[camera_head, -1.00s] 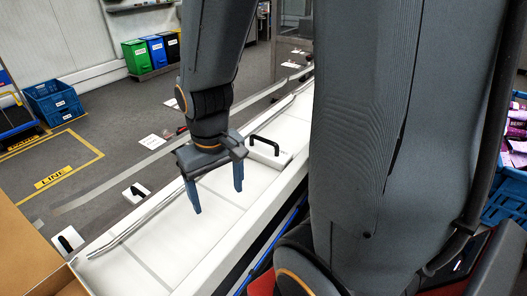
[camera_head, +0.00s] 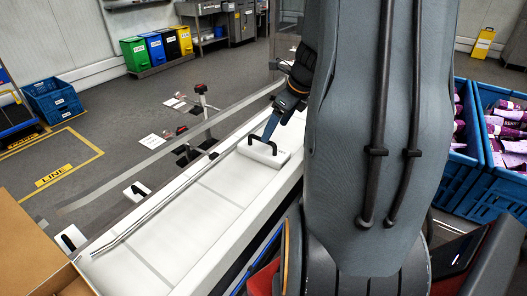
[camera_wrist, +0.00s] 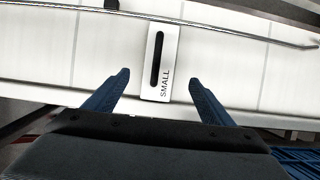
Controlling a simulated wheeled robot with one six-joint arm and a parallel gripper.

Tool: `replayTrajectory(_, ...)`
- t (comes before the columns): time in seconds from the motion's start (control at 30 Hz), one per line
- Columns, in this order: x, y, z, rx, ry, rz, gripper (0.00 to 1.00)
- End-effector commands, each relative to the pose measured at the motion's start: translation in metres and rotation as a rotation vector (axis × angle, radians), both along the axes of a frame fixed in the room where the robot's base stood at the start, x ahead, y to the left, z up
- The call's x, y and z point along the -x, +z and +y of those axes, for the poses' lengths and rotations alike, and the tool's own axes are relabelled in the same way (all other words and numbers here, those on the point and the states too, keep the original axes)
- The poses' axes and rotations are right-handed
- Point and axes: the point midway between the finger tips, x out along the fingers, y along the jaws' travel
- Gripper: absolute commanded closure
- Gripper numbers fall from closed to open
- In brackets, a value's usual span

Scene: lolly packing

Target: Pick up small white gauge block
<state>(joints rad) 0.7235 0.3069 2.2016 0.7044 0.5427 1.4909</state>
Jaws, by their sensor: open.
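The small white gauge block (camera_head: 258,155) lies on the white conveyor surface (camera_head: 165,215), with a black handle on top. In the wrist view the block (camera_wrist: 170,52) is centred ahead, marked "SMALL", its long side pointing away from me. My gripper (camera_wrist: 159,77) is open, with one blue finger to each side of the block's near part in that picture. I cannot tell whether the fingers are above it or level with it.
A metal rail (camera_head: 155,208) runs along the conveyor's far side. Blue crates (camera_head: 473,180) of purple packs stand at the right. The conveyor's near left is clear.

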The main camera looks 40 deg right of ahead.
Motion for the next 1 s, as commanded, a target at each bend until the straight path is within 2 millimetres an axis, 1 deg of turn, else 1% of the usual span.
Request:
replayTrajectory(0.3, -0.017, -0.048, 0.007, -0.003, 0.0, 0.004, 0.23)
replayTrajectory(0.4, -0.021, -0.056, 0.009, -0.002, 0.001, 0.003, 0.23)
replayTrajectory(0.57, -0.024, -0.064, 0.009, 0.0, 0.003, 0.002, 0.23)
replayTrajectory(0.83, -0.036, -0.098, 0.014, -0.002, 0.002, 0.004, 0.23)
replayTrajectory(1.0, -0.04, -0.109, 0.015, 0.0, 0.003, 0.004, 0.23)
